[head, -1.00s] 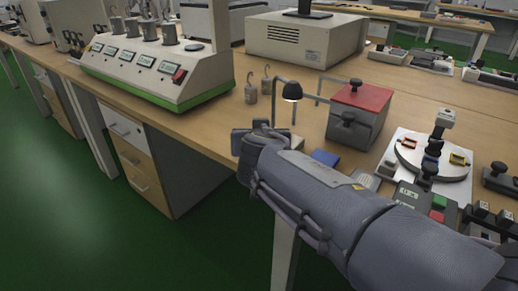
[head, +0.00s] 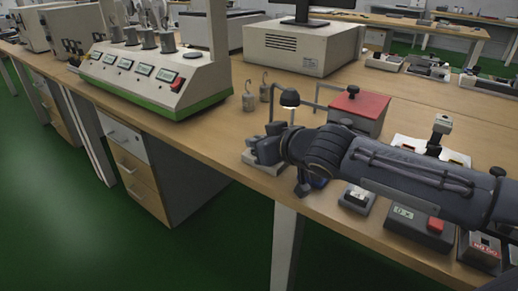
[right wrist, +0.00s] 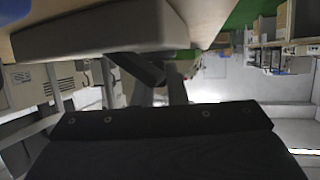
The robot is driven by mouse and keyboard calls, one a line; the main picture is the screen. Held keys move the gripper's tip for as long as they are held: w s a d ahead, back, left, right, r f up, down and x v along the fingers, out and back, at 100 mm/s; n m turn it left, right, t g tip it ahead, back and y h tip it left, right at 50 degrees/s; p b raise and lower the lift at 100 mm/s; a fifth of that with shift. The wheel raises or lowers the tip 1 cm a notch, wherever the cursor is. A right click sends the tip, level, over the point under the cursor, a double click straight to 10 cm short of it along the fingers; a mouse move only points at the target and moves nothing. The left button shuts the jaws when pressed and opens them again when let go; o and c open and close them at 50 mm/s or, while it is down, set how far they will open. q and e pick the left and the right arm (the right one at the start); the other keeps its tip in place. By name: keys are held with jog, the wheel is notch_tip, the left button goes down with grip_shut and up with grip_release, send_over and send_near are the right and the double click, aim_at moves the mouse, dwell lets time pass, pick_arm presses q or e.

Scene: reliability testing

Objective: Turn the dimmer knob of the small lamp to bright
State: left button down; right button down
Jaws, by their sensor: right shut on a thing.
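The small lamp (head: 289,98) stands near the front edge of the bench, with a dark shade on a thin bent post and a lit underside. Its pale base (head: 263,165) shows only in part, below my right gripper. My right gripper (head: 262,150) is low at the front of the lamp base, shut on the dimmer knob. The knob itself is hidden by the fingers, so its setting cannot be read. In the right wrist view a pale block, which looks like the lamp base (right wrist: 100,32), fills the upper left, close to a dark finger. My left gripper is not in view.
A grey box with a red lid (head: 361,105) stands right of the lamp. Two small hooked weights (head: 249,102) stand behind it on the left. A control box with a red button (head: 420,226) is below my forearm.

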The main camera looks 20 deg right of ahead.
jog(key=shift+a+r+n+g+y+p, duration=0.1)
jog(key=shift+r+n+g+y+p, duration=0.05)
jog(key=shift+n+g+y+p, duration=0.2)
jog(key=shift+n+y+p, duration=0.35)
jog(key=shift+p, duration=0.15)
jog(key=c, duration=1.5)
grip_release()
jog(key=shift+o, duration=0.2)
jog(key=shift+s, duration=0.1)
